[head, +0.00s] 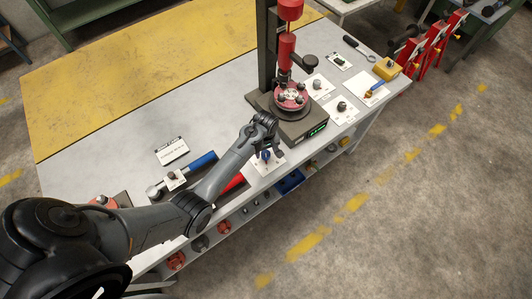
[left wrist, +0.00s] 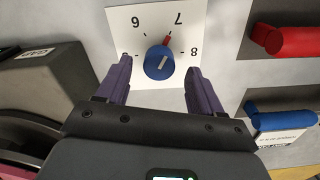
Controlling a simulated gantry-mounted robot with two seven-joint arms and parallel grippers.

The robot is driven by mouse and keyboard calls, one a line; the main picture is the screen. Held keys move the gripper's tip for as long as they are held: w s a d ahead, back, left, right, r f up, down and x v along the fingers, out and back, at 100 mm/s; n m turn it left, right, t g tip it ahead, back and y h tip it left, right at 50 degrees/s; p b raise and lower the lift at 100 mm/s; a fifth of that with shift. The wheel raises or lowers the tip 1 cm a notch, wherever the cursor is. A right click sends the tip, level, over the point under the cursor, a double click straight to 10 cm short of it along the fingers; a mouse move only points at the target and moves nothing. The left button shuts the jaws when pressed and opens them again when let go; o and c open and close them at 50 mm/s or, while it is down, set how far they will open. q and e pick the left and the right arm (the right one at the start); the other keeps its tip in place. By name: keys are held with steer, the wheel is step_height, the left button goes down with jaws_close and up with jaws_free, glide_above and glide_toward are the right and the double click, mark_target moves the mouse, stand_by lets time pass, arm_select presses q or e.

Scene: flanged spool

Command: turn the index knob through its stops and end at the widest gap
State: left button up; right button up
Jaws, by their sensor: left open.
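The index knob (left wrist: 160,63) is a round blue knob with a pale bar across its face. It sits on a white dial plate (left wrist: 120,22) with printed numbers. Its red pointer (left wrist: 167,41) points up and slightly right in the left wrist view, close to the 7. My left gripper (left wrist: 159,66) is open, with one purple finger on each side of the knob and visible space between. In the head view the left gripper (head: 269,145) is over the white plate (head: 270,166) at the bench's front edge, partly hiding the blue knob (head: 266,155). My right gripper is not in view.
A press (head: 267,50) with a red flanged spool (head: 291,96) stands just behind the knob. A blue-handled tool (head: 203,161) and a red handle (head: 230,184) lie left of it. White cards with small knobs (head: 342,106) lie to the right. The bench's back left is clear.

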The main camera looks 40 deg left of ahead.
mark_target(266, 156)
arm_select(q)
steer(key=shift+f, duration=1.4)
steer(key=c, duration=1.1)
steer(key=shift+o, duration=0.2)
